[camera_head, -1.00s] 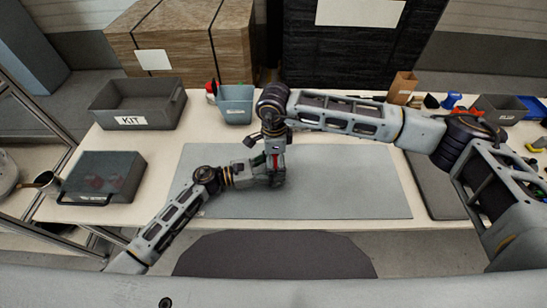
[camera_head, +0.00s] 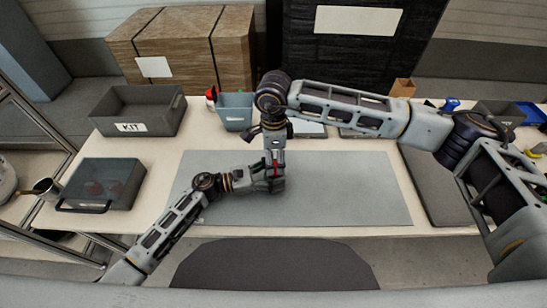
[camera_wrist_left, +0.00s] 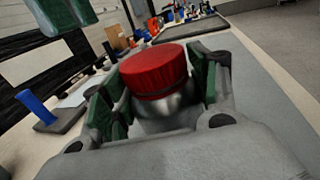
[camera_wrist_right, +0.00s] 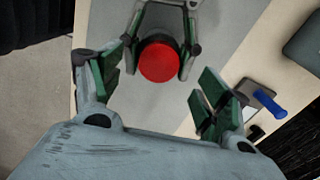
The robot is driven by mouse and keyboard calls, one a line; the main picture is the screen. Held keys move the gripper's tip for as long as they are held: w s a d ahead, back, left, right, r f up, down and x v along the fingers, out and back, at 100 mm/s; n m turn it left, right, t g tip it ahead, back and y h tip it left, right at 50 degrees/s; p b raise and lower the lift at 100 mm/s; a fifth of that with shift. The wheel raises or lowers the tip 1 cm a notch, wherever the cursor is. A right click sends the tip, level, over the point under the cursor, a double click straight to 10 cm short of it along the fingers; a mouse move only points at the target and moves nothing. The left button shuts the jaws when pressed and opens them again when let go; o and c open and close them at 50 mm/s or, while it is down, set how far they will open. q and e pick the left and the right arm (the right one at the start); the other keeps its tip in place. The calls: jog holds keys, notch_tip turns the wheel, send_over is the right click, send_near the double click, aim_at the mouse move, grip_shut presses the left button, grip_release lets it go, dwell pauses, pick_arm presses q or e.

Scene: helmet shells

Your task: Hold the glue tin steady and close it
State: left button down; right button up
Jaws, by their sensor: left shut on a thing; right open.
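The glue tin (camera_wrist_left: 165,112) is a pale metal body with a red lid (camera_wrist_left: 155,71) sitting on top of it. My left gripper (camera_wrist_left: 155,95) is shut on the tin's body, with green pads on both sides below the lid. In the right wrist view the red lid (camera_wrist_right: 159,62) shows from above, between the left gripper's fingers. My right gripper (camera_wrist_right: 158,90) is open and empty above the lid, apart from it. In the head view both grippers meet over the grey mat (camera_head: 340,190), and they mostly hide the tin.
A grey KIT bin (camera_head: 140,112) and a lidded grey box (camera_head: 103,184) stand at left. A blue-grey bin (camera_head: 236,110) is behind the mat. The mat's right half is clear.

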jog(key=shift+c, duration=1)
jog(key=shift+w+a+r, duration=0.15)
jog(key=shift+w+r, duration=0.05)
jog(key=shift+r, duration=0.35)
jog(key=shift+w+a+r, duration=0.15)
jog(key=shift+r, duration=0.35)
jog(key=n, duration=0.2)
jog(key=shift+r+n, duration=0.3)
jog(key=shift+n, duration=0.1)
jog(key=n, duration=0.3)
jog(key=shift+d+r, duration=0.1)
jog(key=shift+r, duration=0.05)
jog(key=n, duration=0.4)
jog(key=shift+s+d+r, duration=0.1)
jog(key=shift+s, duration=0.05)
jog(key=n, duration=0.3)
jog(key=shift+s+d+n, duration=0.1)
jog(key=shift+n, duration=0.3)
jog(key=n, duration=0.3)
jog(key=shift+d+n, duration=0.1)
jog(key=shift+n, duration=2.2)
